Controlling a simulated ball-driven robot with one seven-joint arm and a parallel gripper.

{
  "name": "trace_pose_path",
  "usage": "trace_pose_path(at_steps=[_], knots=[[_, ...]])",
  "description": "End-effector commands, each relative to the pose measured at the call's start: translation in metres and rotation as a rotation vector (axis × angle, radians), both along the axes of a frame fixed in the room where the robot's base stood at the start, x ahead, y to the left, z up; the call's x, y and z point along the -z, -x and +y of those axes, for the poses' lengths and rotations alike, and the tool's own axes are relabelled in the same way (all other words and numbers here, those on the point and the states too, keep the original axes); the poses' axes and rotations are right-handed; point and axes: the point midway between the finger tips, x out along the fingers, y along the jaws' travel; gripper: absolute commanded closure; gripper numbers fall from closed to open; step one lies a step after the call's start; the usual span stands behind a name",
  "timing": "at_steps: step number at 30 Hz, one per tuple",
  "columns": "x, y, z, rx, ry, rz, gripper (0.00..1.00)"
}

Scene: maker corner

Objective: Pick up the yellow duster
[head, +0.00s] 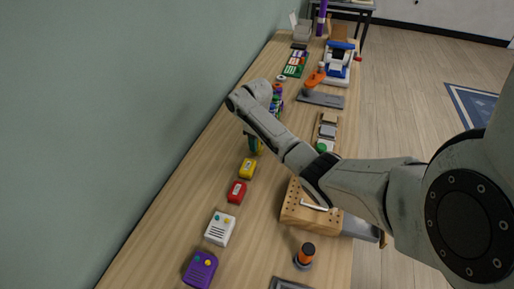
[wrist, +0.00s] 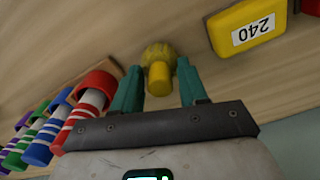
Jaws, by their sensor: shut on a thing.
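The yellow duster (wrist: 158,53) is between the teal fingers of my gripper (wrist: 160,80) in the wrist view. It has a round, rough yellow head and a smooth yellow handle. My gripper is shut on it. In the head view my arm reaches over the long wooden table, and the gripper (head: 254,141) is partly hidden behind my own wrist. Only a bit of yellow shows there. I cannot tell whether the duster touches the table top.
A yellow block marked 240 (wrist: 246,29) lies right of the duster. Nearer on the table (head: 160,214) are a red block (head: 237,191), white box (head: 220,229) and purple box (head: 200,269). A wall runs along the left.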

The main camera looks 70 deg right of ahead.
Motion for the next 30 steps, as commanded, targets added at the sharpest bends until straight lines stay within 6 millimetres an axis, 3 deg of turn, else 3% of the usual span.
trace_pose_path(at_steps=[7,20,27,30], knots=[[0.0,0.0,0.0,0.0,0.0,0.001,0.99],[-0.004,0.0,0.001,-0.001,-0.001,0.001,1.0],[-0.034,0.0,0.0,-0.001,0.0,-0.003,1.0],[-0.047,0.012,0.007,0.0,-0.001,-0.004,1.0]])
